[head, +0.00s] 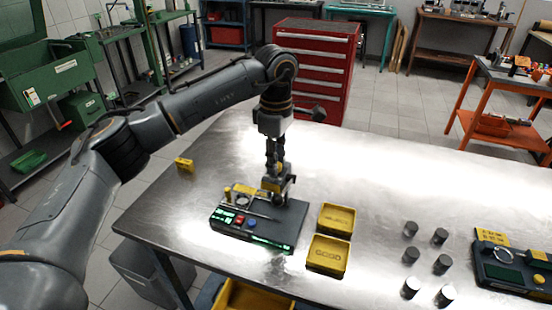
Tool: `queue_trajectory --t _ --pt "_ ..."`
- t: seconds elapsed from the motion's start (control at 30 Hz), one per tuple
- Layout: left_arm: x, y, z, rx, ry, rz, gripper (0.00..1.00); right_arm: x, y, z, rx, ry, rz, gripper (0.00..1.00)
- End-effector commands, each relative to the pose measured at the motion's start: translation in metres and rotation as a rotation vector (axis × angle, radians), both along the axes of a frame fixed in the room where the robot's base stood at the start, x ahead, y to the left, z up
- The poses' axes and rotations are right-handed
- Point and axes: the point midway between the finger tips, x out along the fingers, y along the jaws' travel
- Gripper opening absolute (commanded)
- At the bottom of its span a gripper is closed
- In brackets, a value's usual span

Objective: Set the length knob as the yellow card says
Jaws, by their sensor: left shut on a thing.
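A dark device (290,222) with lit green displays and small red and blue buttons sits on the metal table near its front left. My left gripper (275,196) points down at the back of this device and is shut on a small part there, which appears to be the length knob. The fingers hide most of that part, so its setting cannot be read. A small yellow card (184,164) stands on the table to the left, behind the device. Its writing is too small to read. My right gripper is not in view.
Two yellow trays, one rear (336,221) and one front (328,261) marked GOOD, stand right of the device. Several dark cylinders (411,256) stand farther right, near a second device (515,272) with a yellow label. The table's back middle is clear.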

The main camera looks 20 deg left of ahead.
Motion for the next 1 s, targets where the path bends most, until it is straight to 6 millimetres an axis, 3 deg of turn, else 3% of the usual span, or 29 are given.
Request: queue_trajectory --t 0.43,1.0 --pt "0.0 0.0 -0.001 0.001 0.0 0.132 0.0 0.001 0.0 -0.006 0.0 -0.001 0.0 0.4" --pt "0.0 0.0 -0.001 0.001 0.0 0.651 0.0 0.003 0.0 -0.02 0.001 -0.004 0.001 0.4"
